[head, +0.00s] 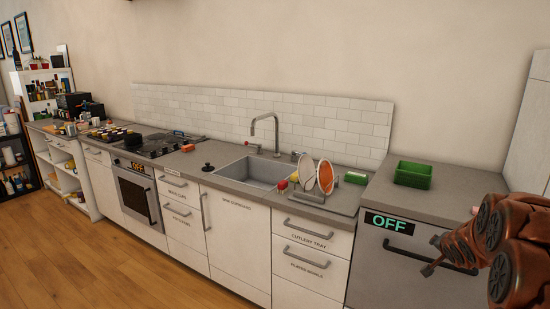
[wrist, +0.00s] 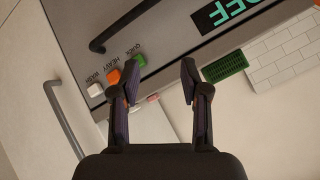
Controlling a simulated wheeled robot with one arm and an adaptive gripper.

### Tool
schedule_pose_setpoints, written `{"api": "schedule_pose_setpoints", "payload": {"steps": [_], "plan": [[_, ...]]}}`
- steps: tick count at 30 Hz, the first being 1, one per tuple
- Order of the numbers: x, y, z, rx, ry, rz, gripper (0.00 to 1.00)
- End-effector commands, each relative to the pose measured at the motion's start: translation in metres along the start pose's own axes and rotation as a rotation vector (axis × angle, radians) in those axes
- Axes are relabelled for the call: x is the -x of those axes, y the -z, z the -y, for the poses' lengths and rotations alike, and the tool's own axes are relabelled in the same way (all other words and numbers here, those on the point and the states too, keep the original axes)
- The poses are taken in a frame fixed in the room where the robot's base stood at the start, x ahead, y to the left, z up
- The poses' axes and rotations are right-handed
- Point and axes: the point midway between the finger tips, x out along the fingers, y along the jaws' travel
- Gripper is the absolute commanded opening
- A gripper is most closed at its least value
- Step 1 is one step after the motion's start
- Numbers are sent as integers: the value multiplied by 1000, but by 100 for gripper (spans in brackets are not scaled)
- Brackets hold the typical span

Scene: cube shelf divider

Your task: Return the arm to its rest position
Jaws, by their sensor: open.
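My gripper (wrist: 160,80) is open in the wrist view, with its two dark fingers spread apart and nothing between them. My reddish-brown arm (head: 490,245) shows bent at the right edge of the head view, in front of the grey appliance (head: 385,270) with the OFF display. The wrist view is tilted and shows the appliance front, with white, orange and green buttons beside the fingers. I cannot tell how far the fingertips are from it.
A green tray (head: 413,175) stands on the counter above the appliance. A sink (head: 255,172), a dish rack with plates (head: 318,180) and a stove (head: 155,145) lie further left. The wooden floor (head: 90,265) at the left is clear.

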Motion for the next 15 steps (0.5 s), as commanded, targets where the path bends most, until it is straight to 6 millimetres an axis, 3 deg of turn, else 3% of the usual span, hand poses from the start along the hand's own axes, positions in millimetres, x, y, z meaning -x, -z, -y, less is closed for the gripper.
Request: {"api": "schedule_pose_setpoints", "payload": {"steps": [8,15], "plan": [[80,-46,3,187,-157,106,45],[155,-104,-8,352,-258,268,45]]}}
